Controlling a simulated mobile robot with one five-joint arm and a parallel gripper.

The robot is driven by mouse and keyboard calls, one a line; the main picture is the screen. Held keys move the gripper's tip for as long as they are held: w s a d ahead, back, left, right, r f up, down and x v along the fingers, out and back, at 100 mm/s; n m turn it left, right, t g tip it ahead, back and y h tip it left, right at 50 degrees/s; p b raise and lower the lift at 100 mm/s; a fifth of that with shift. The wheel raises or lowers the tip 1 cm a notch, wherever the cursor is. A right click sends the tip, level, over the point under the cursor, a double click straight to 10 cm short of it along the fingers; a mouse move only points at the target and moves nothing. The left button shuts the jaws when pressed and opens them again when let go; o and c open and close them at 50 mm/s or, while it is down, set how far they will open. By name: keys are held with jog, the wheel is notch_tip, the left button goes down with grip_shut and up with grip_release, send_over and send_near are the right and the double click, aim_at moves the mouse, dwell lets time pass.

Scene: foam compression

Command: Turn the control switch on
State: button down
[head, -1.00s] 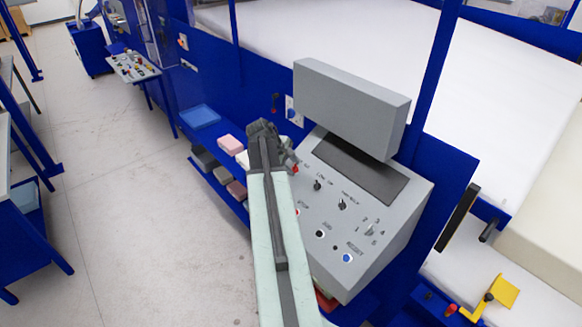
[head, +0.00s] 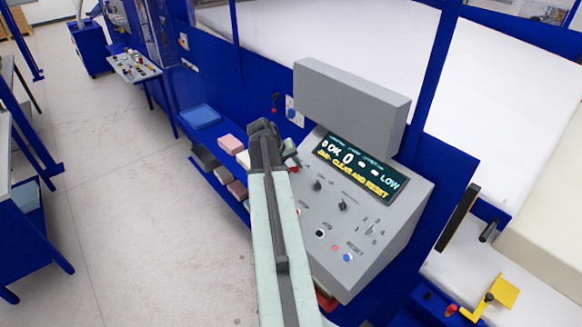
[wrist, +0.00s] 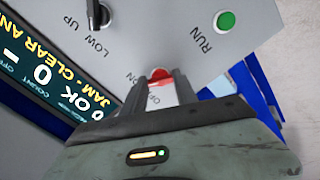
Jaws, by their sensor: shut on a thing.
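The control switch (wrist: 159,74) is a small red switch on the grey console, beside ON and OFF labels in the wrist view. My gripper (wrist: 163,84) is shut on it, with the two fingers at its sides. Much of the switch is hidden by the fingers. In the head view my gripper (head: 287,155) is at the upper left edge of the console (head: 378,250). The console's display (head: 358,167) is lit and reads JAM - CLEAR AND RESET. The display also shows at the left of the wrist view (wrist: 50,70).
A green RUN button (wrist: 226,21) and a black LOW/UP knob (wrist: 98,15) are near the switch. A blue RESET button (head: 346,258) is lower on the console. A grey box (head: 350,107) overhangs the display. Foam blocks (head: 232,144) lie on the blue shelf at left.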

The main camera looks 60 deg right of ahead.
jog(key=shift+a+f+m, duration=0.15)
jog(key=shift+m, duration=0.85)
jog(key=c, duration=1)
grip_release()
jog(key=shift+w, duration=0.1)
jog(key=shift+o, duration=0.2)
jog(key=shift+r, duration=0.25)
jog(key=p+v, duration=0.6)
jog(key=v, duration=0.1)
jog(key=shift+a+r+p, duration=0.15)
jog(key=shift+p, duration=0.25)
